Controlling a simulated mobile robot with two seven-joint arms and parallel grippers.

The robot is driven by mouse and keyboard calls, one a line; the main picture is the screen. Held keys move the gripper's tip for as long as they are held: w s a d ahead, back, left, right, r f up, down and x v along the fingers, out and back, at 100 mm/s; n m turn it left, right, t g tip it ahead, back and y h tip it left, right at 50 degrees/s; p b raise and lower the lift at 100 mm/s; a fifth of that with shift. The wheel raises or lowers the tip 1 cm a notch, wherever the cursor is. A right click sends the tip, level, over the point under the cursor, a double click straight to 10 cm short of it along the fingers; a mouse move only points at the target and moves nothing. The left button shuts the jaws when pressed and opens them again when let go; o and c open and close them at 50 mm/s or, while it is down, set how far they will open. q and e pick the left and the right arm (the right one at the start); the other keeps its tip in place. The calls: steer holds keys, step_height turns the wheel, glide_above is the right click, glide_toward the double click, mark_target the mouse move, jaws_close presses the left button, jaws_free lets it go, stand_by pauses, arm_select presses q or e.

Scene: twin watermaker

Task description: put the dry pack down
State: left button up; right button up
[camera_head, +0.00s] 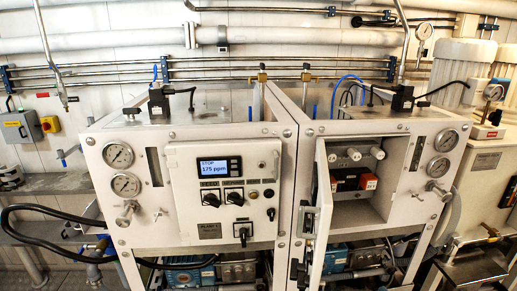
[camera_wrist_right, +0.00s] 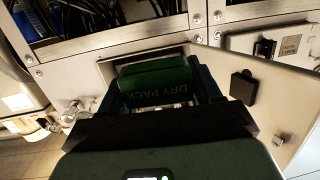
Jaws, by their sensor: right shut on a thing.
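The dry pack (camera_wrist_right: 155,88) is a dark green block with "DRY PACK" lettering in the right wrist view. My right gripper (camera_wrist_right: 158,76) is shut on it, with a dark finger on either side. The pack is in front of a pale cabinet face, near an opening and an open door panel (camera_wrist_right: 275,95). I cannot tell whether the pack touches anything besides the fingers. Neither gripper nor the pack shows in the head view. My left gripper is out of view.
In the head view, the right cabinet's door (camera_head: 317,205) stands open beside a compartment (camera_head: 360,210) holding an orange-and-black device (camera_head: 355,181). The left cabinet's panel (camera_head: 225,195) is closed, its display (camera_head: 220,168) reading STOP, 175 ppm. A black hose (camera_head: 45,210) loops at the left.

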steer(key=a+f+m+h, duration=0.1)
steer(key=a+f, duration=0.4)
steer(key=f, duration=0.7)
steer(key=w+a+f+m+h, duration=0.1)
steer(key=a+f, duration=0.4)
steer(key=f, duration=0.8)
steer(key=shift+w+f+h, duration=0.25)
steer(key=shift+f+h, duration=0.05)
steer(key=shift+h, duration=0.1)
steer(key=shift+a, duration=0.15)
